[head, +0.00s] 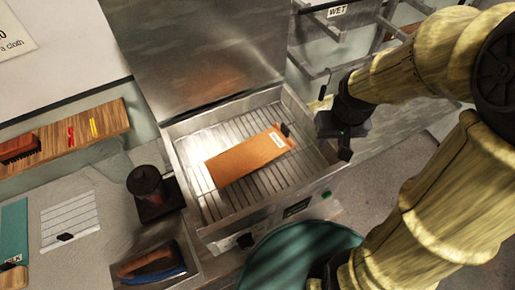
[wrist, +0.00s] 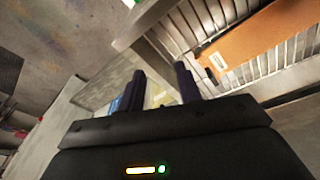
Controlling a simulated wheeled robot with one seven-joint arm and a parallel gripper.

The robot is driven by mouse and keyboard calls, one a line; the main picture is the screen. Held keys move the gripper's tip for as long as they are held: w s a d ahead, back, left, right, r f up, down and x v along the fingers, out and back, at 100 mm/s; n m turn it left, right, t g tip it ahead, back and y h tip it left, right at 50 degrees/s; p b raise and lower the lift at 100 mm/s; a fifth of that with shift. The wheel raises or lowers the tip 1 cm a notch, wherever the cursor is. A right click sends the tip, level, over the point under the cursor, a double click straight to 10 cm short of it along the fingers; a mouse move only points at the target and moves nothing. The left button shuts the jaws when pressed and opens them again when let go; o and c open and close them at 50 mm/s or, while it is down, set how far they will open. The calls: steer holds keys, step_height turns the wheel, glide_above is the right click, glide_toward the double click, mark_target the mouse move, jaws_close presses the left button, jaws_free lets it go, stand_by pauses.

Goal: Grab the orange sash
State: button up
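The orange sash (head: 245,158) lies flat on the wire rack inside an open metal box (head: 182,165). It has a white label and a small black clip at its right end. It also shows in the wrist view (wrist: 250,45), at the upper right, with its label towards me. My gripper (head: 335,150) is at the right side of the box, to the right of the sash and apart from it. In the wrist view my gripper (wrist: 160,85) has its two dark fingers spread, with nothing held between them.
The box's raised metal lid (head: 195,45) stands behind the rack. A black knobbed object (head: 147,185) and an iron (head: 150,265) are to its left. A teal round tub (head: 300,255) is in front. Metal bars with a WET sign (head: 337,12) are at the back right.

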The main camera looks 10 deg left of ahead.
steer(key=w+a+r+n+g+p, duration=0.1)
steer(key=w+a+r+n+g, duration=0.1)
steer(key=w+a+r+n, duration=0.4)
steer(key=w+a+r, duration=0.2)
steer(key=w+a, duration=0.1)
steer(key=a, duration=0.2)
steer(key=shift+r+p, duration=0.15)
steer(key=shift+p, duration=0.15)
steer(key=p, duration=0.3)
glide_toward(287, 128)
step_height(287, 128, down, 5)
steer(key=shift+a+f, duration=0.1)
steer(key=shift+f, duration=0.1)
steer(key=shift+f+p, duration=0.9)
steer(key=shift+f, duration=1.65)
jaws_close()
